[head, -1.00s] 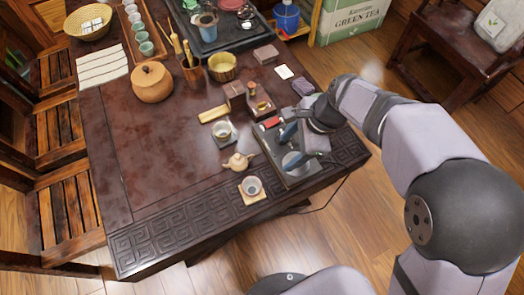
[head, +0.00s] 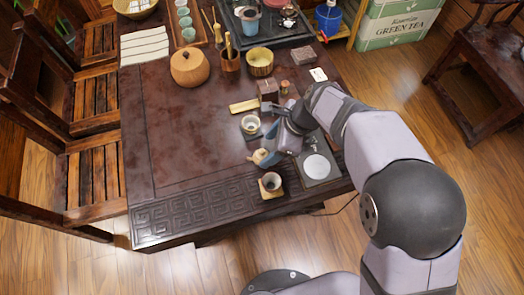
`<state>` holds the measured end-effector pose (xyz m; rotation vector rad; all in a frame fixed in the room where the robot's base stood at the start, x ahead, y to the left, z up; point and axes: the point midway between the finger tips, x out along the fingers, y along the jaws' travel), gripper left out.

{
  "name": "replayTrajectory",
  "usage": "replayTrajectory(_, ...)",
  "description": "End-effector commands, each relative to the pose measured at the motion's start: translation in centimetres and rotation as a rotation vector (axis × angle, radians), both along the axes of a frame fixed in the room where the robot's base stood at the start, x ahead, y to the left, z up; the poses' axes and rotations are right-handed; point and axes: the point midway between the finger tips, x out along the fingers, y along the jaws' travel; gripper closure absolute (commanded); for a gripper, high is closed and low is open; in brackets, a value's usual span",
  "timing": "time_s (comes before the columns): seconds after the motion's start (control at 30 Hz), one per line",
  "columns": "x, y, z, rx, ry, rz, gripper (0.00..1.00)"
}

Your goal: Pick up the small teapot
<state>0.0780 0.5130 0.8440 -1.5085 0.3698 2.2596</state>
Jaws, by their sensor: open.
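The small teapot (head: 259,156) is tan and stands on the dark table near the carved front border, left of the scale. My gripper (head: 270,150) is open, with its blue fingers right at the teapot's right side. The gripper hides part of the teapot's right side. I cannot tell whether the fingers touch it or straddle it.
A cup (head: 271,181) on a wooden coaster stands just in front of the teapot. Another cup (head: 250,122) on a dark coaster stands just behind. A scale with a round pale plate (head: 316,167) lies to the right. The table's left half is largely clear.

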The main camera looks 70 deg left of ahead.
Motion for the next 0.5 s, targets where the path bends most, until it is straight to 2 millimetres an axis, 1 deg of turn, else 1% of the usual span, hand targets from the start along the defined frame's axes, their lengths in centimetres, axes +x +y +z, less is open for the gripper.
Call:
replayTrajectory(0.2,-1.3,0.5,-2.3,-0.003,0.001,0.002,0.40)
replayTrajectory(0.3,-1.6,0.7,-3.3,-0.002,0.000,0.002,0.40)
replayTrajectory(0.5,-1.9,0.9,-4.1,0.000,0.000,0.001,0.40)
